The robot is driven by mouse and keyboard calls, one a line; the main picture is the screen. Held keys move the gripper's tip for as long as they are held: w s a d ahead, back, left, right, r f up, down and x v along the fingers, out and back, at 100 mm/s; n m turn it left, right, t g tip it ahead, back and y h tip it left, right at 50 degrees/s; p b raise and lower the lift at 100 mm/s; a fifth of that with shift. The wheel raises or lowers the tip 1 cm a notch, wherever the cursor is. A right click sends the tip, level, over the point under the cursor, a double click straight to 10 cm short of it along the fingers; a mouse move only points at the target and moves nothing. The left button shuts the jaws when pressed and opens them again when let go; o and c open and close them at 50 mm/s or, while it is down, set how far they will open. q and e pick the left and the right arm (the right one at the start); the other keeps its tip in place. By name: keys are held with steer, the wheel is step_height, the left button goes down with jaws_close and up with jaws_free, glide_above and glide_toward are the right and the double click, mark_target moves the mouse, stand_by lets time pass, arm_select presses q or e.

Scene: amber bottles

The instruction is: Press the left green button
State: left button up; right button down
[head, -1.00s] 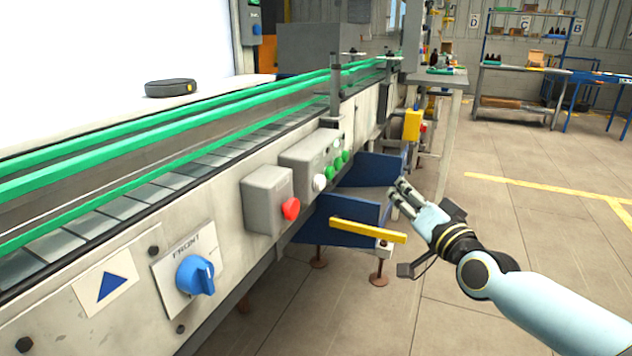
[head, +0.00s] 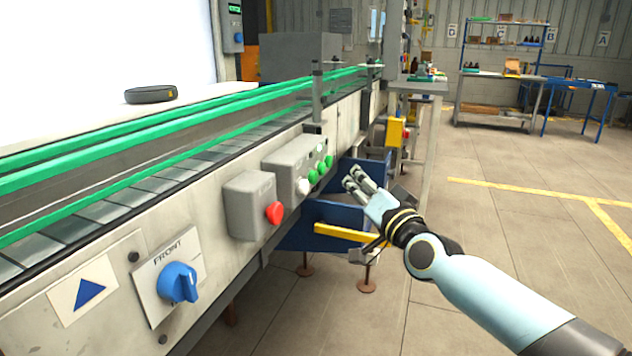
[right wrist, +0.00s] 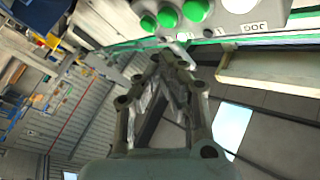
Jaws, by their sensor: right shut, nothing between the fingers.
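The button box (head: 284,170) on the side of the conveyor has a row of green buttons. The left green button (head: 313,176) sits beside a white button (head: 303,186), with further green buttons (head: 325,164) to its right. In the right wrist view the green buttons line the top edge, and the one beside the white button is the left green button (right wrist: 195,10). My right gripper (head: 352,180) is shut and empty, to the right of the buttons and apart from them. Its fingers also show in the right wrist view (right wrist: 170,58), below the buttons. My left gripper is out of view.
A grey box with a red button (head: 274,212) sits nearer on the panel, and a blue rotary knob (head: 179,282) nearer still. A blue bin (head: 330,212) and yellow bar (head: 350,234) lie below the gripper. Open floor is at right.

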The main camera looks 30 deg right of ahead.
mark_target(313, 177)
steer(key=shift+w+a, duration=1.35)
steer(key=shift+w, duration=0.25)
stand_by(0.3)
steer(key=shift+w+a, duration=0.3)
